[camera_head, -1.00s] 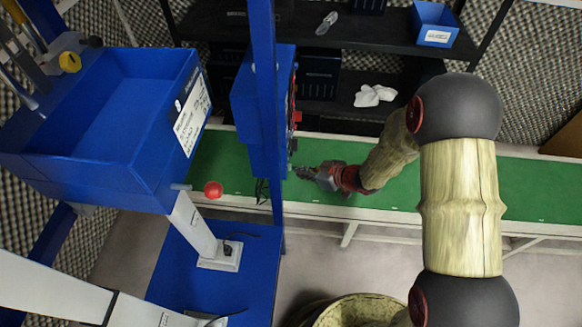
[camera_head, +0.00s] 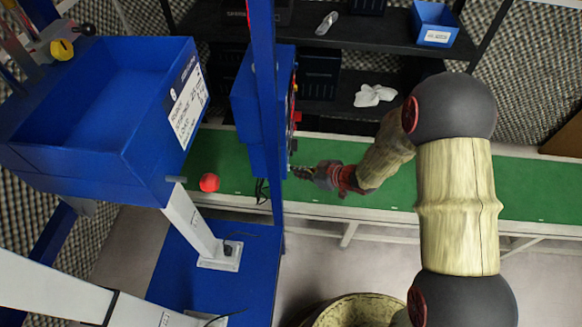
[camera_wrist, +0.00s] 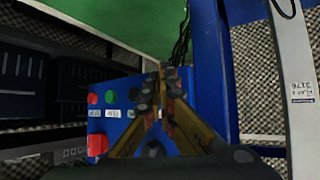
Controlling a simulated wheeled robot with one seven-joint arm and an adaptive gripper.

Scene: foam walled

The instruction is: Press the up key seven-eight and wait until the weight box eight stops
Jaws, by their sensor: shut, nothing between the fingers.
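The weight box is a large open blue box (camera_head: 85,150) at the left of the head view, with a white label (camera_head: 187,108) on its side. The label's number is too small to read. The key panel is a blue case (camera_head: 258,110) on an upright post. In the wrist view its face (camera_wrist: 122,98) carries red and green keys with small white labels. My gripper (camera_head: 298,172) is at the right of the panel's lower edge. Its fingers (camera_wrist: 162,78) are together and empty, in front of the panel's right part. They hide what lies behind them, and contact cannot be told.
A red ball (camera_head: 209,182) sits beside the box's near corner. A blue post (camera_head: 265,60) rises close to my gripper. A green bench (camera_head: 390,195) runs behind it. Black shelves (camera_head: 390,35) stand at the back. A round container (camera_head: 355,310) is at the bottom.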

